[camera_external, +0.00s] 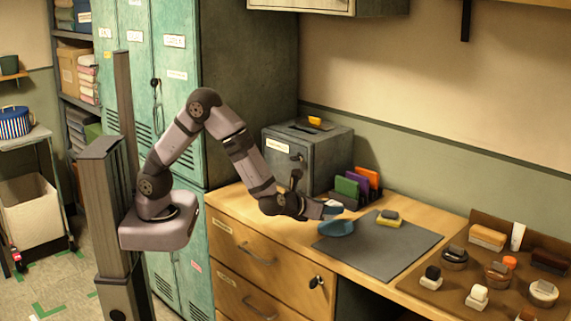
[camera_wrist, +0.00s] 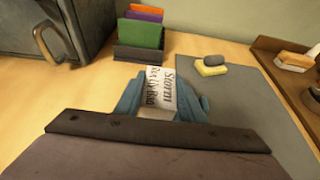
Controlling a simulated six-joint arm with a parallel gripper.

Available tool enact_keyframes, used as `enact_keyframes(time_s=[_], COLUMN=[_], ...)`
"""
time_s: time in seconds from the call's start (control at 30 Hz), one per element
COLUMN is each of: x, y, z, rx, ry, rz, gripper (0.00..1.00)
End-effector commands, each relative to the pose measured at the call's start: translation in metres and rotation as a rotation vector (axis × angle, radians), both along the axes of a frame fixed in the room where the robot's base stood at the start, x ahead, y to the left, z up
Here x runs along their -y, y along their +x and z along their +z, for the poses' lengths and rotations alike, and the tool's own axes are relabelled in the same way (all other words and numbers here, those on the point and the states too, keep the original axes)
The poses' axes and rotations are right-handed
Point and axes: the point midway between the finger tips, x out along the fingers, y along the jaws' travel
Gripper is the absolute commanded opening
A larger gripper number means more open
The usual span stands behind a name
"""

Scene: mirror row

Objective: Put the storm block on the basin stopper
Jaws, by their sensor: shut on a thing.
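The storm block (camera_wrist: 160,92), a white block with dark printed lettering reading "Storm", is between the jaws of my gripper (camera_wrist: 160,108). My gripper (camera_external: 331,209) is shut on it, low over the left edge of the grey mat. Blue also shows on both sides of the block in the wrist view. The block's lower end is hidden, so I cannot tell whether it touches the blue piece.
A grey mat (camera_external: 385,252) bears a yellow sponge-like piece (camera_external: 389,223) with a dark grey piece on top. A brown tray (camera_external: 440,285) with several brushes and blocks stands at the right. Upright green, purple and orange cards (camera_external: 358,187) and a grey metal box (camera_external: 290,160) stand behind.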

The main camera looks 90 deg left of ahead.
Motion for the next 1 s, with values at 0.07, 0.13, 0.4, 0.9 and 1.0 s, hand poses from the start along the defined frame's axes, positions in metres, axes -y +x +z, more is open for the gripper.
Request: enact_keyframes(time_s=[0.07, 0.13, 0.4, 0.9, 1.0], x=[0.0, 0.0, 0.0, 0.0, 0.0], y=[0.0, 0.0, 0.0, 0.0, 0.0], z=[-0.01, -0.015, -0.018, -0.029, -0.028], rx=[-0.003, -0.001, 0.002, 0.001, 0.001], ry=[0.001, 0.001, -0.001, -0.001, -0.001], rz=[0.001, 0.0, 0.0, 0.001, 0.0], gripper=[0.13, 0.13, 0.13, 0.38, 0.54])
